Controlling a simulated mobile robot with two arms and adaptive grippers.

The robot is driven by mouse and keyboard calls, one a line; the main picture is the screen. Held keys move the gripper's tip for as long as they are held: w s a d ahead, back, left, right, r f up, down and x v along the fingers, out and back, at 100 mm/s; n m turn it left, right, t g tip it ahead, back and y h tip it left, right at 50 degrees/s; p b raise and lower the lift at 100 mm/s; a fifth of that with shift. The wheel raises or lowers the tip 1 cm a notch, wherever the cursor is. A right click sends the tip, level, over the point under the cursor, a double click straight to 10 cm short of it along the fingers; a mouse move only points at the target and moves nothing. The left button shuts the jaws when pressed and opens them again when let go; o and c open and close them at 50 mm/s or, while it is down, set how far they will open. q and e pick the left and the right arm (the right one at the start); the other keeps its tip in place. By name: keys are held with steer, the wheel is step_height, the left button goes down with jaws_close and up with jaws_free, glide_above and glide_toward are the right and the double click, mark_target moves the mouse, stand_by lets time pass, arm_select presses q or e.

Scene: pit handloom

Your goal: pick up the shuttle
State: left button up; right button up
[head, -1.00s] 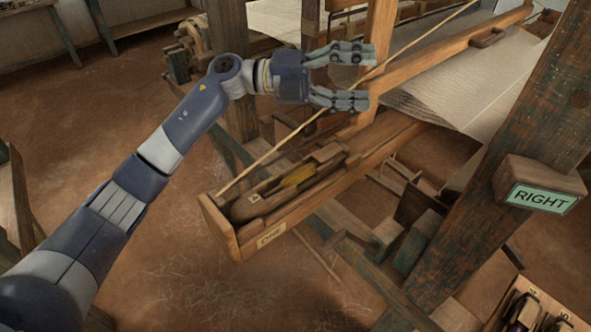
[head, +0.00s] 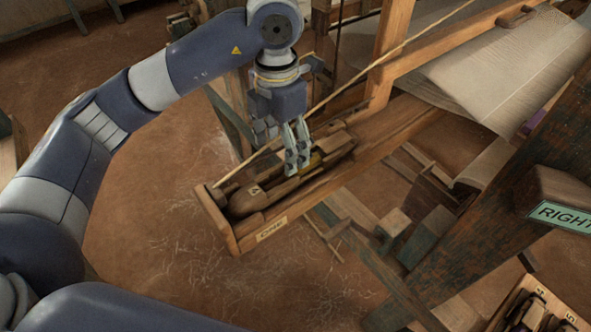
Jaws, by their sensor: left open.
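The shuttle (head: 257,199) is a dark wooden, boat-shaped piece with a pale marked tag. It lies in the open wooden shuttle box (head: 215,222) at the near end of the loom's beam. A bit of its yellow yarn shows beside the fingers. My left gripper (head: 281,154) points down over the box, open, its fingers at the shuttle's middle. The fingers hide part of the shuttle, and I cannot tell whether they touch it. My right gripper is not in view.
A thin stick or cord (head: 385,65) runs slantwise above the box, close by my left gripper. A wooden post with a RIGHT sign (head: 562,216) stands at right. A small crate of dark pieces (head: 527,320) sits at bottom right. Pale cloth (head: 500,70) is stretched behind.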

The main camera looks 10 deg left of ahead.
mark_target(283, 176)
arm_select(q)
step_height(283, 176, down, 2)
steer(key=shift+s+f+p, duration=0.15)
steer(key=shift+f+p, duration=0.05)
steer(key=shift+p, duration=0.25)
steer(key=f, duration=0.1)
steer(key=f+p, duration=0.2)
steer(key=f, duration=0.1)
steer(key=shift+s+d, duration=0.15)
steer(key=shift+s, duration=0.2)
steer(key=shift+f, duration=0.35)
steer(key=shift+w, duration=0.1)
steer(key=c, duration=1.3)
